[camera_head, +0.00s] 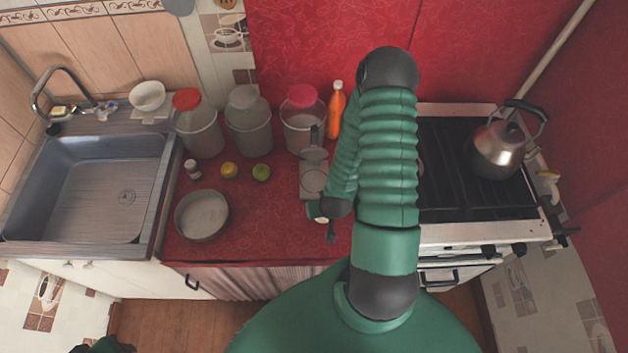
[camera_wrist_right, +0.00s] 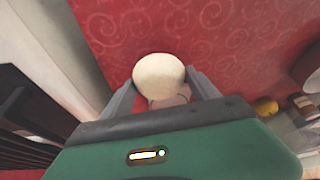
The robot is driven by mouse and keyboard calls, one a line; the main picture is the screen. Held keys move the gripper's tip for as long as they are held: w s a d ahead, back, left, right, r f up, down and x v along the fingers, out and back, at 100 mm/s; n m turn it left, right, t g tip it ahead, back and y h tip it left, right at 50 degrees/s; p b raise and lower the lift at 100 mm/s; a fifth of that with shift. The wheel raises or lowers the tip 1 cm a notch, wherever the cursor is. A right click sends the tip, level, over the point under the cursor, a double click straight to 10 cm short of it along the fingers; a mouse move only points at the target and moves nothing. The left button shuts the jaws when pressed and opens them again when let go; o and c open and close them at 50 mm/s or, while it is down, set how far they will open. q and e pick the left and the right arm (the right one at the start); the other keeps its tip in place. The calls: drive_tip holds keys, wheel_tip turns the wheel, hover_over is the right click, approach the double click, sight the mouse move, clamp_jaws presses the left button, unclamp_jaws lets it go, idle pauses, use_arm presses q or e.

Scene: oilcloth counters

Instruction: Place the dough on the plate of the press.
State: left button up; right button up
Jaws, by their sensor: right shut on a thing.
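The dough (camera_wrist_right: 158,72) is a pale, round ball. In the right wrist view it sits between the two grey fingers of my right gripper (camera_wrist_right: 162,82), which is shut on it. In the head view the right gripper (camera_head: 322,212) is at the front right of the red counter, mostly hidden by my arm, with only a pale bit of the dough showing. The press (camera_head: 312,177) is grey with a round plate and a raised lid, just behind the gripper. My left arm's end (camera_head: 100,346) barely shows at the bottom edge; its fingers are hidden.
A round pan (camera_head: 202,214) stands left on the counter. A lemon (camera_head: 229,170), a lime (camera_head: 261,172) and a small shaker (camera_head: 192,169) lie behind it. Jars (camera_head: 249,125) and an orange bottle (camera_head: 336,112) line the back. The stove (camera_head: 470,195) with a kettle (camera_head: 497,150) is right.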

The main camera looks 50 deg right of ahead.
sight(313, 178)
drive_tip(key=shift+w+d+r+p, duration=0.2)
drive_tip(key=shift+w+d+p, duration=0.4)
drive_tip(key=shift+w+p, duration=0.15)
drive_tip(key=w+d+p, duration=0.1)
drive_tip(key=w+d, duration=0.3)
drive_tip(key=w, duration=0.1)
drive_tip(key=shift+w+d+f+p, duration=0.15)
drive_tip(key=shift+w+d+p, duration=0.1)
drive_tip(key=shift+d+p, duration=0.15)
drive_tip(key=w+d, duration=0.1)
drive_tip(key=w+p, duration=0.1)
drive_tip(key=shift+w+d, duration=0.35)
drive_tip(key=shift+d, duration=0.05)
drive_tip(key=shift+x, duration=0.8)
drive_tip(key=shift+f, duration=0.1)
drive_tip(key=o, duration=1.7)
